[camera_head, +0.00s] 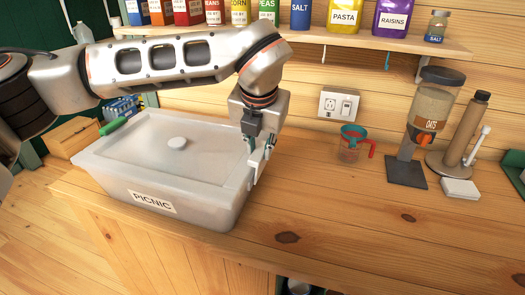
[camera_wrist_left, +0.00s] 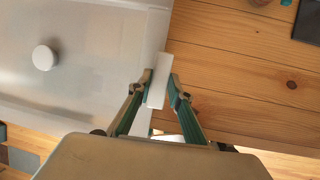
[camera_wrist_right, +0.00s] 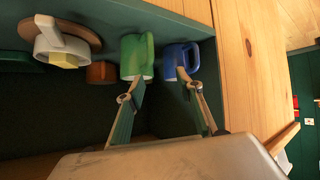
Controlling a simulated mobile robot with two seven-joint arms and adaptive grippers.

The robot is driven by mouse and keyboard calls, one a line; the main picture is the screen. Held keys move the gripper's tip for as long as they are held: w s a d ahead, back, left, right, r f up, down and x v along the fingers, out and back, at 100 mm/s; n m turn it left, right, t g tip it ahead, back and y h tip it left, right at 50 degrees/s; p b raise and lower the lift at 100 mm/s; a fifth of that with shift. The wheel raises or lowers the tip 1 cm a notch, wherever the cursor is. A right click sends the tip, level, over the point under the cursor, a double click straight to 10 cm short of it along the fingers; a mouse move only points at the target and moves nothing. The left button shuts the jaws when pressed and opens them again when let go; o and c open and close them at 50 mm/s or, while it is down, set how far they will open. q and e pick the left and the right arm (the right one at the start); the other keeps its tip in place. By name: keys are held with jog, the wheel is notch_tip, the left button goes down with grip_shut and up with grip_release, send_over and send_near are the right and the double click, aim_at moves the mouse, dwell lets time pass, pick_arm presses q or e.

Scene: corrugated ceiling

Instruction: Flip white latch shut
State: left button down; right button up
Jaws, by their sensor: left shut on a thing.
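The translucent picnic box (camera_head: 150,206) stands on the wooden counter with its lid (camera_head: 150,140) on. The lid has a round white knob (camera_head: 177,143), which also shows in the left wrist view (camera_wrist_left: 43,57). A green latch (camera_head: 113,126) is at the box's left end. The white latch (camera_wrist_left: 159,82) is at the right end, sticking out past the lid edge. My left gripper (camera_head: 258,163) points down there, shut on the white latch, with one finger on each side. My right gripper (camera_wrist_right: 155,88) is open and empty, in front of mugs, away from the box.
Right of the box stand a measuring cup (camera_head: 351,145), an oats dispenser (camera_head: 428,105) and a paper towel holder (camera_head: 466,135). A shelf (camera_head: 330,37) with containers is above. A green mug (camera_wrist_right: 136,58) and a blue mug (camera_wrist_right: 181,60) are near my right gripper. The counter's front right is clear.

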pick_arm(q)
jog(key=shift+w+a+f+g+h+b, duration=0.2)
jog(key=shift+a+g+h+b, duration=0.1)
jog(key=shift+a+h+b, duration=0.35)
jog(key=shift+d+r, duration=0.1)
jog(key=shift+r, duration=0.05)
jog(key=c, duration=1.8)
grip_release()
jog(key=shift+c, duration=0.2)
pick_arm(e)
jog(key=shift+s+f, duration=0.25)
jog(key=shift+f, duration=0.75)
pick_arm(q)
jog(key=v, duration=1.2)
pick_arm(e)
jog(key=shift+f, duration=0.2)
jog(key=shift+s, duration=0.1)
